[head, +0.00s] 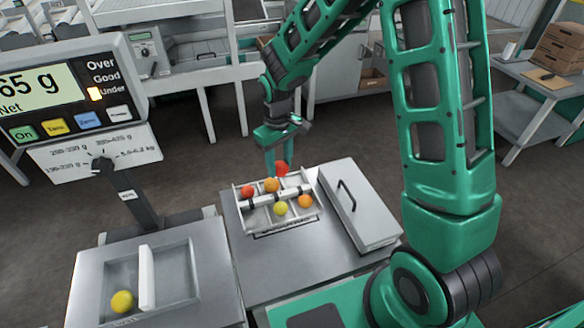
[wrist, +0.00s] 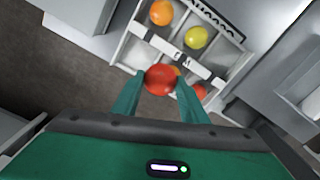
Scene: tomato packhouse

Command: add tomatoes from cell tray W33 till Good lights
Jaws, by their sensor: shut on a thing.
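My gripper (head: 280,168) is shut on a red tomato (head: 282,169), above the back edge of the cell tray. In the wrist view the red tomato (wrist: 160,79) sits between the two green fingers (wrist: 158,95). The white cell tray (head: 318,217) holds a red tomato (head: 247,191), two orange ones (head: 271,185) (head: 305,201) and a yellow one (head: 280,208) in its cells. I cannot read its label. The scale display (head: 45,85) shows part of a number ending in 65 g Net, with the light beside Under (head: 94,94) lit. A yellow tomato (head: 122,302) lies in the scale's pan (head: 180,270).
An upright white divider (head: 147,277) stands in the pan. The scale post (head: 130,200) rises behind the pan. Cardboard boxes (head: 562,45) stand on a far table.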

